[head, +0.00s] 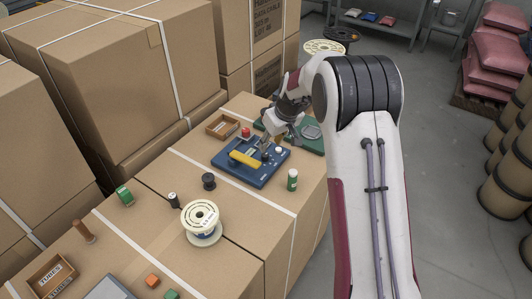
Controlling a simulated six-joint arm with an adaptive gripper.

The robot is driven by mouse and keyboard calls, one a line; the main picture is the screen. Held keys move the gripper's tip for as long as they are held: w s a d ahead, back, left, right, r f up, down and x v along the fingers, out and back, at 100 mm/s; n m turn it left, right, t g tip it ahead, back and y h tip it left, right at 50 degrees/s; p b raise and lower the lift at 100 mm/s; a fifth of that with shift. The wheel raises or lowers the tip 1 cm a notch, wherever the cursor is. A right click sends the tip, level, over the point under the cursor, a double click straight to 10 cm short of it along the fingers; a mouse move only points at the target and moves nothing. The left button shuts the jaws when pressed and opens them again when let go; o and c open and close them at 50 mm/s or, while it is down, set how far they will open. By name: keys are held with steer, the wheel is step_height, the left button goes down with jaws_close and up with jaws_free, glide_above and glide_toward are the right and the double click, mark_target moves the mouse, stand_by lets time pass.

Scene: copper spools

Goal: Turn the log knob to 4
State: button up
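A blue panel (262,180) lies on the strapped cardboard boxes in the middle of the head view. It carries a yellow bar (244,159) and a small white-topped part (278,150) near its right edge. My gripper (266,149) points down over the far right part of the panel, just right of the yellow bar. Its fingers are small and partly hidden by my wrist, so I cannot tell whether they are open or touching anything. I cannot make out which part is the log knob, nor any numbers on it.
A wooden tray (222,126), a red-topped part (245,132) and a green board (313,146) lie behind the panel. A green can (292,180), a dark spool (208,181) and a large white-flanged spool (202,224) stand nearer. Tall cardboard boxes (125,85) rise at left.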

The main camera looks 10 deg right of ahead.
mark_target(265, 155)
steer(key=shift+f, duration=0.1)
steer(key=shift+x, duration=3.8)
jaws_close()
